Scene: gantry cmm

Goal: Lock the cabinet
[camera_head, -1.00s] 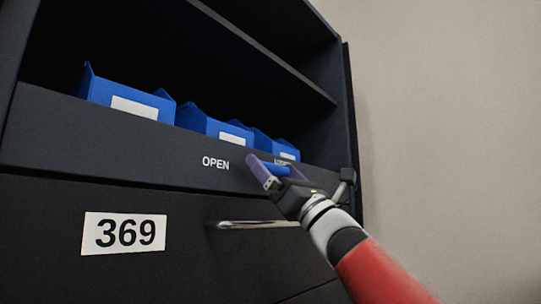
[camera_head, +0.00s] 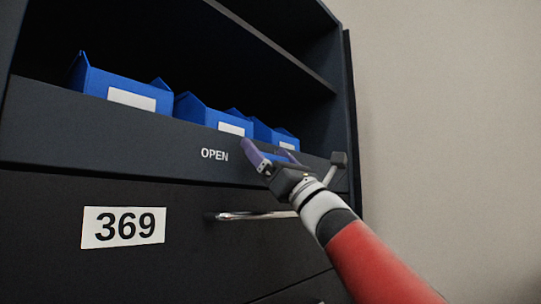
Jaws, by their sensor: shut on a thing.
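The dark cabinet (camera_head: 110,125) fills the left and middle of the head view. Its front strip carries the white word "OPEN" (camera_head: 214,155). My gripper (camera_head: 266,152) is at this strip, just right of that word, with one purple finger toward the camera. It is shut on a small blue piece (camera_head: 270,157), which shows only in part between the fingers. I cannot tell how this piece is turned. The strip behind the fingers, including any lettering there, is hidden.
Several blue bins (camera_head: 120,88) with white labels stand on the open shelf above. Below are a metal bar handle (camera_head: 245,215) and a white plate reading "369" (camera_head: 123,227). A bare wall (camera_head: 440,110) is at the right.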

